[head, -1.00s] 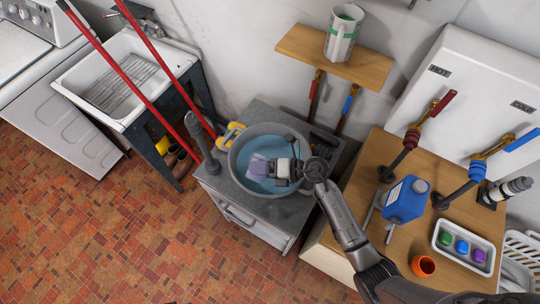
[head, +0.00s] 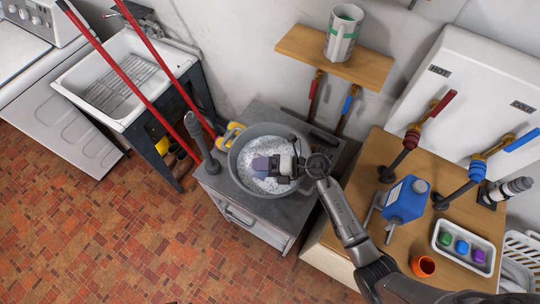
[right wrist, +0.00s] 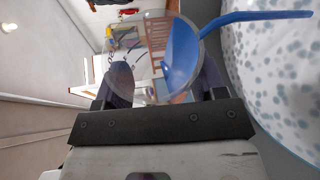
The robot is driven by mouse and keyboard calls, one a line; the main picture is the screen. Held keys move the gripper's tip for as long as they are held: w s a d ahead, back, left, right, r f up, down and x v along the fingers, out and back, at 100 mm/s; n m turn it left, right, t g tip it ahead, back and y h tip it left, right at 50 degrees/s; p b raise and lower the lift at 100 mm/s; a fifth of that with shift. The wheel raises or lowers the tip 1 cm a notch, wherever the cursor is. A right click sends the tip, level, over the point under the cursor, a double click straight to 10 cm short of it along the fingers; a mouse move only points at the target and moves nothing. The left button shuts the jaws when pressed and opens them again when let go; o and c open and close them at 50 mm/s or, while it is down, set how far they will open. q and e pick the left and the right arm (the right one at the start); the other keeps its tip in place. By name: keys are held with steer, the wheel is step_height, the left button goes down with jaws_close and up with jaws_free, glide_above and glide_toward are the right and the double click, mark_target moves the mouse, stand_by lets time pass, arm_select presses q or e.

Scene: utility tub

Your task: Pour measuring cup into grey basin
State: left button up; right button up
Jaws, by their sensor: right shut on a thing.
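The grey basin (head: 235,172) stands on a grey cabinet, and its contents look white and speckled, like suds. My right gripper (head: 284,168) is over the basin and shut on the measuring cup (head: 261,165), which looks purple-blue in the head view. In the right wrist view the cup (right wrist: 153,45) is clear, tilted and between the fingers. A blue streak, which looks like liquid, runs from it toward the speckled surface on the right. The gripper hides part of the cup. My left gripper is not in view.
A wooden counter right of the basin holds a blue jug (head: 405,200), an orange cup (head: 423,266) and a white tray (head: 463,264) of coloured pieces. A dark upright post (head: 200,145) stands left of the basin. A shelf (head: 300,50) with a can is behind.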

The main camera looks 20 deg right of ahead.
steer(key=shift+w+d, duration=0.1)
steer(key=shift+w, duration=0.05)
steer(key=shift+w+d+f+m, duration=0.2)
steer(key=shift+m, duration=0.1)
steer(key=shift+r+y, duration=0.15)
steer(key=shift+y, duration=0.15)
steer(key=shift+w+d+r+m+p, duration=0.1)
steer(key=shift+m+p, duration=0.4)
stand_by(0.4)
steer(key=shift+w+d+r+m+y+p, duration=0.1)
steer(key=shift+d+r+m+y+p, duration=0.05)
steer(key=shift+m+y+p, duration=0.2)
stand_by(0.4)
steer(key=shift+w+d+r+m+y+p, duration=0.1)
steer(key=shift+r+m+y+p, duration=0.2)
steer(key=shift+m, duration=0.25)
stand_by(0.5)
steer(key=shift+w+d, duration=0.1)
steer(key=shift+w+d+r+m+y+p, duration=0.15)
steer(key=shift+m+y+p, duration=0.1)
steer(key=shift+m+p, duration=0.35)
stand_by(0.5)
steer(key=shift+d+m, duration=0.1)
steer(key=shift+m, duration=0.3)
